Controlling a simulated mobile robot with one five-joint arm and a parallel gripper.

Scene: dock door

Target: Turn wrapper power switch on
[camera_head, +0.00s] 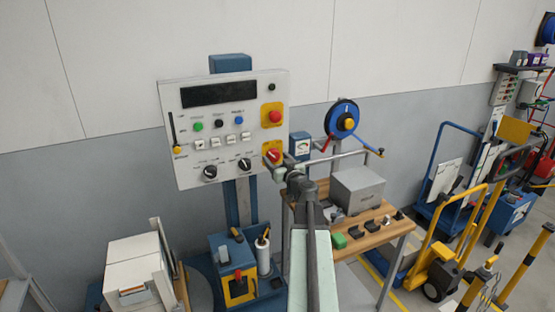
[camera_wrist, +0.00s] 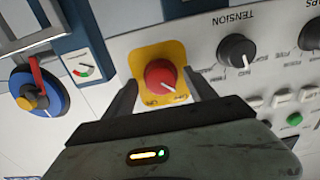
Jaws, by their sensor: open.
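The power switch is a red rotary knob on a yellow plate (camera_wrist: 150,55) at the lower right corner of the wrapper's control panel (camera_head: 222,95). In the wrist view, which shows the panel upside down, the red knob (camera_wrist: 159,74) sits between the fingers, with a white mark pointing to the lower right. My gripper (camera_wrist: 161,80) is open, one finger on each side of the knob; contact is unclear. In the head view my gripper (camera_head: 284,163) is at the red knob (camera_head: 272,156), partly covering its plate.
A red button (camera_head: 275,116) on another yellow plate is above the switch. Black dials (camera_head: 245,164) lie to its left. A blue reel (camera_head: 342,118) and a workbench (camera_head: 388,233) with a grey box (camera_head: 357,190) stand to the right. Carts (camera_head: 450,240) stand farther right.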

